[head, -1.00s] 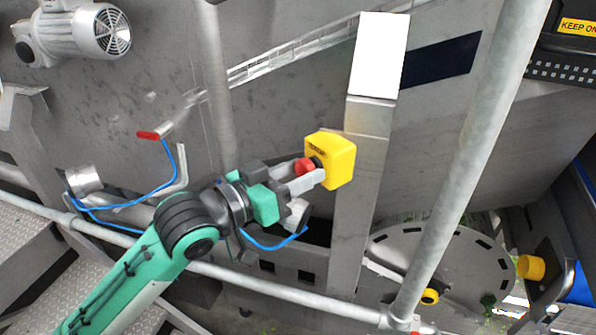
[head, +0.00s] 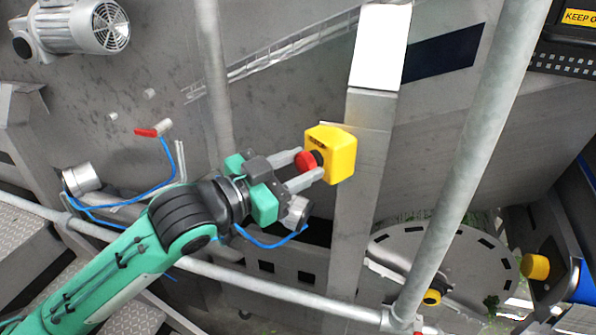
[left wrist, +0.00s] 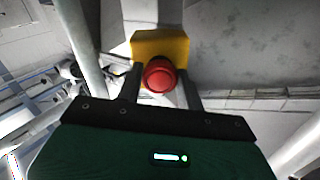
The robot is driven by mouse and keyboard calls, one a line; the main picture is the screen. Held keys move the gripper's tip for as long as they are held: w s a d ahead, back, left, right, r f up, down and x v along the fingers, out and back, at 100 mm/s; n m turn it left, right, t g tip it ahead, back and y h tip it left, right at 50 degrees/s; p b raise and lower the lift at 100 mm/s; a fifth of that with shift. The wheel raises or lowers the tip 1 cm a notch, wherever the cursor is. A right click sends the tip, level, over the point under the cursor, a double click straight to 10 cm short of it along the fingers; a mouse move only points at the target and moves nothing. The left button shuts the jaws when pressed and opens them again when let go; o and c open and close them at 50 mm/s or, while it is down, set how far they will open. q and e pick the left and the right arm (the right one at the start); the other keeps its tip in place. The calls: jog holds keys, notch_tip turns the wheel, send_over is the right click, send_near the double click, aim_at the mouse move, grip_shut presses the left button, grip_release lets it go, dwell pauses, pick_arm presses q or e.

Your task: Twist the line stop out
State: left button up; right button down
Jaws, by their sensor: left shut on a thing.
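The line stop is a red mushroom button (head: 306,160) on the left face of a yellow box (head: 341,156), fixed to a grey metal post. My left gripper (head: 308,167) reaches it from the left, its two grey fingers on either side of the red button and shut on it. In the left wrist view the red button (left wrist: 159,75) sits between the two fingers (left wrist: 160,82), with the yellow box (left wrist: 160,43) behind it. My right gripper is not in view.
A pale galvanised rail (head: 462,165) slants across the right side. A lower rail (head: 270,285) runs beneath my left arm. A blue hose and a red-handled valve (head: 146,132) are at the left. A motor (head: 75,32) is at upper left.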

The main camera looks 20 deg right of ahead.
pick_arm(q)
jog(key=shift+a+m+b, duration=0.1)
jog(key=shift+m+b, duration=0.3)
jog(key=shift+m, duration=0.9)
jog(key=shift+r+m, duration=0.1)
jog(key=shift+m, duration=0.2)
jog(key=o, duration=1)
jog(key=shift+c, duration=0.2)
jog(key=shift+s+a+b, duration=0.2)
jog(key=shift+a+b, duration=0.2)
jog(key=shift+a, duration=0.05)
jog(key=b+v, duration=0.4)
jog(key=v, duration=0.8)
jog(key=shift+s+a, duration=0.15)
jog(key=shift+a, duration=0.15)
